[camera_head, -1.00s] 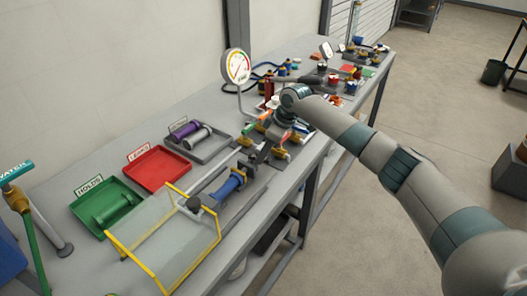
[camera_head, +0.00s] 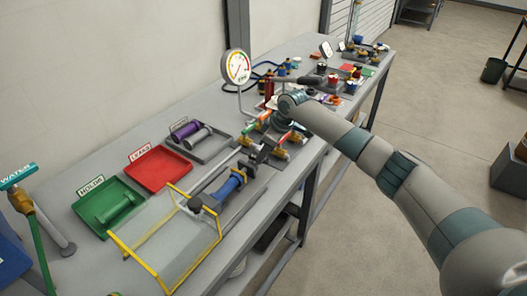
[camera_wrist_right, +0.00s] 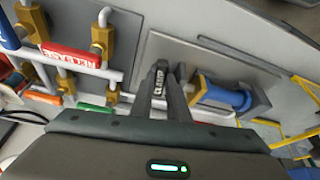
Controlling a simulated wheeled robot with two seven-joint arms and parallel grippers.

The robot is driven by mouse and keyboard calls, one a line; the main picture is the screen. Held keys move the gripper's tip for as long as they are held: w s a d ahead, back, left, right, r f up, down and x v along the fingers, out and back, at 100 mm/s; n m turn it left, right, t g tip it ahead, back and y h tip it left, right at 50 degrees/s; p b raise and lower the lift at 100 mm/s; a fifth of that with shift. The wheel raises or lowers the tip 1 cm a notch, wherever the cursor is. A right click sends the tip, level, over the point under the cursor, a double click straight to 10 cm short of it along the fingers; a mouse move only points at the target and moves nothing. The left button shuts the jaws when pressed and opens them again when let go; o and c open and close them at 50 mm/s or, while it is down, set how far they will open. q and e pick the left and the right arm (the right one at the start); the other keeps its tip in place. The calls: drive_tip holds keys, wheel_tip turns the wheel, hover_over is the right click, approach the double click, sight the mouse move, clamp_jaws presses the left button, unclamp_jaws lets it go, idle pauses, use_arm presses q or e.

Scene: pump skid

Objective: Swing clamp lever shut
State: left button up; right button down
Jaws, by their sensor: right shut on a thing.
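In the head view this gripper (camera_head: 264,148) is small and reaches down beside the valves, and the lever itself cannot be made out there. A blue cylinder (camera_head: 230,185) lies in its mount just nearer than the gripper; it also shows right of the fingers in the right wrist view (camera_wrist_right: 225,97). My left gripper is not in view.
A clear guard with yellow edges (camera_head: 165,240) stands at the bench front. Green (camera_head: 90,207) and red (camera_head: 160,168) trays and a grey tray (camera_head: 215,150) lie behind. A pressure gauge (camera_head: 237,67) rises near my wrist. Valves with coloured handles (camera_head: 290,138) crowd the gripper.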

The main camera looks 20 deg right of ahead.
drive_tip(key=shift+s+a+r+m+p, duration=0.25)
drive_tip(key=shift+m+p, duration=0.35)
drive_tip(key=shift+p, duration=0.3)
drive_tip(key=shift+f+m+p, duration=0.1)
drive_tip(key=shift+m+p, duration=0.3)
drive_tip(key=shift+t, duration=0.3)
drive_tip(key=shift+w+f, duration=0.1)
drive_tip(key=c, duration=1.7)
unclamp_jaws()
drive_tip(key=shift+h, duration=0.3)
